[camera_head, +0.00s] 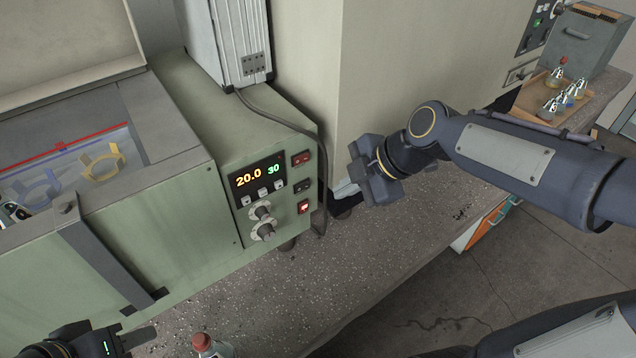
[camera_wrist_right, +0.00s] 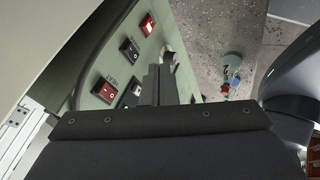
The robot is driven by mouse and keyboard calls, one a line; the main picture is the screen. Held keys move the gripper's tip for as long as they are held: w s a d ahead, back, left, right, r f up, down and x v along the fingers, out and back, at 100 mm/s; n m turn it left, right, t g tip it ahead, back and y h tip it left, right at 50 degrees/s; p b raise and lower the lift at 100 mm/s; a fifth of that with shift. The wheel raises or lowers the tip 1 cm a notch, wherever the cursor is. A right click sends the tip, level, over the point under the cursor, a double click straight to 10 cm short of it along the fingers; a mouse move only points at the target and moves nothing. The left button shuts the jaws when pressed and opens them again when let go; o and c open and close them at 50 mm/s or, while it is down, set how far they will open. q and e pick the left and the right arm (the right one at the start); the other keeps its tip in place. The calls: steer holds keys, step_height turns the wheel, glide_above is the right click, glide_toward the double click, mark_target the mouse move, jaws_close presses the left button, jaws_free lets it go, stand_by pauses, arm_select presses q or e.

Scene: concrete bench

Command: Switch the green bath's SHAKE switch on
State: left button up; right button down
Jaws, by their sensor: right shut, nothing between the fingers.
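The green bath (camera_head: 195,220) stands on the bench at the left, its front panel holding a display (camera_head: 257,178) reading 20.0 and 30. Three rocker switches form a column at the panel's right: a dark red top switch (camera_head: 301,158), a dark middle switch (camera_head: 303,186) and a lit red bottom switch (camera_head: 305,207). The right wrist view shows the lit switch (camera_wrist_right: 148,24), middle switch (camera_wrist_right: 130,49) and dark red switch (camera_wrist_right: 105,90); I cannot clearly read which is SHAKE. My right gripper (camera_head: 347,188) is shut and empty, right of the panel, apart from the switches. My left gripper (camera_head: 140,338) is partly cut off at lower left.
A grey cable (camera_head: 318,145) hangs beside the switches. A large beige cabinet (camera_head: 400,75) stands behind my right gripper. A red-capped bottle (camera_head: 203,342) is near the front of the bench. Bare bench (camera_head: 270,290) lies before the bath; several flasks stand far right.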

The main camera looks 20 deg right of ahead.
mark_target(303, 187)
steer(key=w+a+f+p, duration=0.2)
steer(key=w+a+f, duration=0.1)
steer(key=w, duration=0.3)
steer(key=shift+a+f, duration=0.25)
steer(key=shift+f, duration=0.5)
